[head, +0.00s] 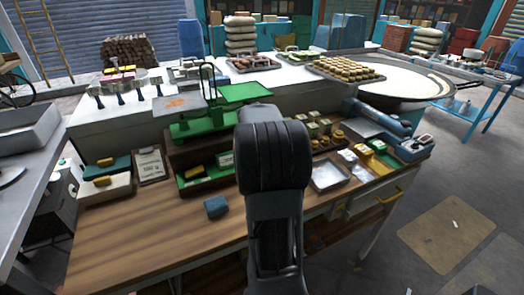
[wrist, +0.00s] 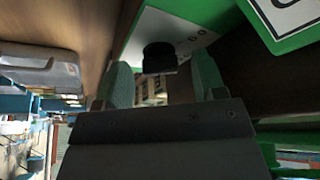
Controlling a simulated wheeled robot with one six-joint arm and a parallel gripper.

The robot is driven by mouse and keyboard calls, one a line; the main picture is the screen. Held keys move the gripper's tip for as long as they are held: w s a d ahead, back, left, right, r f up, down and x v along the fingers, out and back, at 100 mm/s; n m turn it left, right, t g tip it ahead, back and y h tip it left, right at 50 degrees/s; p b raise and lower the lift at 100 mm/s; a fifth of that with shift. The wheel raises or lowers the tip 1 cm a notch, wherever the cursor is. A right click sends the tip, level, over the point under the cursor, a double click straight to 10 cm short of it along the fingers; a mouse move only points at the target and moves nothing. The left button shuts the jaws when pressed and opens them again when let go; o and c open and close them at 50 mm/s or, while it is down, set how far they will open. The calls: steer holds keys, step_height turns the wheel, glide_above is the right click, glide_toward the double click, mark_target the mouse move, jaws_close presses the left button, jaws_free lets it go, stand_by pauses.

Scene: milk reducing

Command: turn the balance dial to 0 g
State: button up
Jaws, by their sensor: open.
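The green balance (head: 200,125), with two flat pans and a central post, stands on a brown box at the middle of the wooden bench. In the wrist view a black round dial knob (wrist: 159,58) sits on a white plate (wrist: 185,35) with dark markings, set in a green panel. The markings are too small to read. My gripper (wrist: 163,84) is open, one finger on each side of the knob in the picture. I cannot tell whether either finger touches it. In the head view my arm hides the gripper and the dial.
A blue block (head: 215,207) lies on the bench front. A metal tray (head: 329,176) and several small packs are right of my arm. A clipboard (head: 151,164) and boxes are at left. The front left bench top is clear.

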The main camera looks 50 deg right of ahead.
steer(key=c, duration=0.9)
steer(key=shift+s+n+t+y, duration=0.15)
steer(key=shift+n+t, duration=0.25)
steer(key=shift+n, duration=0.75)
steer(key=shift+n+t+y, duration=0.25)
steer(key=shift+n+t, duration=0.15)
steer(key=shift+n, duration=0.75)
steer(key=o, duration=0.9)
steer(key=v, duration=1.3)
steer(key=shift+r, duration=0.35)
steer(key=shift+a, duration=0.1)
